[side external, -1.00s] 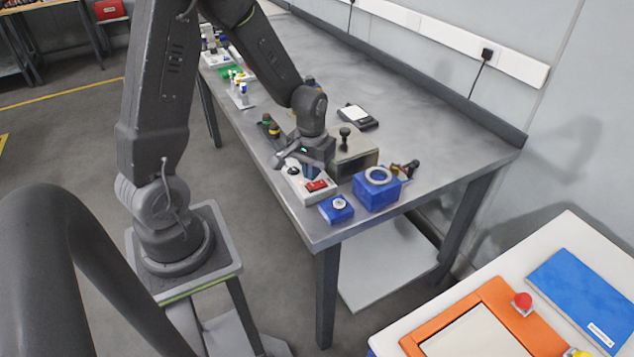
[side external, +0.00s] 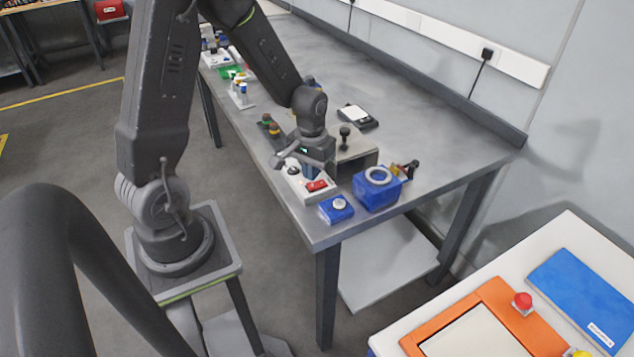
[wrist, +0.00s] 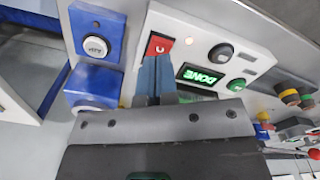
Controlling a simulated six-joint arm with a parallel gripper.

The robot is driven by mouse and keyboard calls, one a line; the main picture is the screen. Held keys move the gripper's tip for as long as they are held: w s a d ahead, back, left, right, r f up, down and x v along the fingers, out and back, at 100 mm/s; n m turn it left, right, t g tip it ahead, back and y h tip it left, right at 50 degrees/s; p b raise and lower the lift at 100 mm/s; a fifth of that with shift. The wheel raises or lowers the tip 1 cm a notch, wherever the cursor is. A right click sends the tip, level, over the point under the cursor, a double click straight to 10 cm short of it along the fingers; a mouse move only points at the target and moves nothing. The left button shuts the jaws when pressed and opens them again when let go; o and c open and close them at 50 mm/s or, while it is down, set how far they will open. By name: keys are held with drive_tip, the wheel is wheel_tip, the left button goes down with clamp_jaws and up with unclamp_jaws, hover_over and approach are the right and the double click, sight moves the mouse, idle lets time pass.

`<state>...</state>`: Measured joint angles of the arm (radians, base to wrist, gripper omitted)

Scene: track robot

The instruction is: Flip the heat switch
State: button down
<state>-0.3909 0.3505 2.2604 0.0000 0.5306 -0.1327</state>
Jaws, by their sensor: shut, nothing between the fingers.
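The red rocker switch (wrist: 158,45) is set in a white control panel (wrist: 195,22). It also shows as a red patch (side external: 317,185) on the panel in the side view. My gripper (wrist: 156,62) is shut and empty, its blue fingertips together at the lower edge of the red switch in the wrist view. Contact with the switch cannot be told. The panel also carries a round black button (wrist: 221,53), a green-lit display (wrist: 200,77) reading DONE and a green button (wrist: 236,84).
Blue boxes stand beside the panel: one with a white button (side external: 337,209), one with a round ring on top (side external: 376,189). A metal housing (side external: 355,155) stands behind the gripper. The table's back right is clear.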

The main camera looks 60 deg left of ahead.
sight(313, 186)
drive_tip(key=shift+f, duration=1.25)
idle(0.8)
drive_tip(key=shift+r, duration=3.55)
drive_tip(key=shift+d+r, duration=0.2)
drive_tip(key=shift+r, duration=0.2)
drive_tip(key=s+d+r+m+t, duration=0.2)
drive_tip(key=s+d+r, duration=0.3)
drive_tip(key=r, duration=0.3)
drive_tip(key=s+d+r+m+t, duration=0.3)
drive_tip(key=s+d+r+m, duration=0.1)
drive_tip(key=s+d+r, duration=0.2)
wheel_tip(313, 186, up, 2)
drive_tip(key=shift+s+d+r+t, duration=0.1)
drive_tip(key=shift+s+d+t, duration=0.15)
drive_tip(key=shift+d, duration=0.4)
